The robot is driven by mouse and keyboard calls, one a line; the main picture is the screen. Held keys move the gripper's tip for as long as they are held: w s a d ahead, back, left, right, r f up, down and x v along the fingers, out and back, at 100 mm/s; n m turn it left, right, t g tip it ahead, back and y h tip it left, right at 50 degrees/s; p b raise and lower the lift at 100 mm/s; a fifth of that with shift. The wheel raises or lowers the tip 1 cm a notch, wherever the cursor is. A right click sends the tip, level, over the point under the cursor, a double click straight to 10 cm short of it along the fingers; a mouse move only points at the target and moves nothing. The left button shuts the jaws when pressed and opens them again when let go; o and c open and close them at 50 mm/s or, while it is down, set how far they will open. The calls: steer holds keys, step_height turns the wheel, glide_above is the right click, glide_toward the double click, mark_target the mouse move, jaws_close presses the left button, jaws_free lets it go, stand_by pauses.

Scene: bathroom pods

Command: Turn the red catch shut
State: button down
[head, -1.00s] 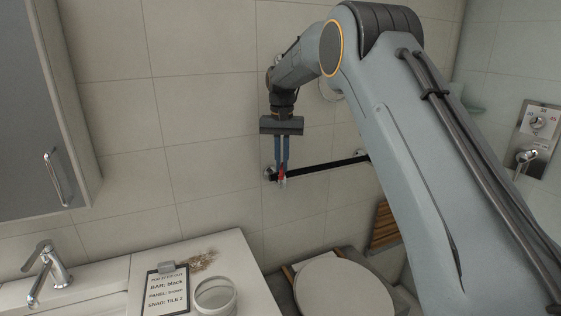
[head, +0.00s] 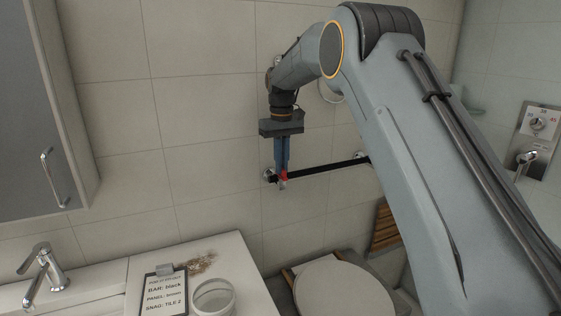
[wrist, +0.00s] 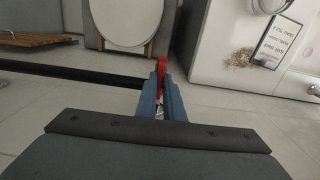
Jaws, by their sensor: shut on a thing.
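The red catch (head: 284,175) sits near the left end of the black bar (head: 325,166) on the tiled wall. My gripper (head: 282,172) points down at it, its blue fingers shut on the catch. In the wrist view the red catch (wrist: 161,66) shows between and just beyond the blue fingertips, and the black bar (wrist: 80,75) runs off to the left. The fingers hide part of the catch, so its exact angle is hard to tell.
Below are the toilet lid (head: 345,290) and a counter with a clipboard (head: 164,291), a round glass jar (head: 213,296) and a brown dried clump (head: 203,262). A grey cabinet (head: 40,110) hangs at left. A brown slatted panel (head: 386,228) is at right.

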steer(key=shift+r, duration=0.15)
steer(key=c, duration=1.9)
jaws_free()
steer(key=shift+o, duration=0.2)
steer(key=shift+a+r+b, duration=0.1)
steer(key=shift+r+b, duration=1.15)
steer(key=shift+r, duration=2.65)
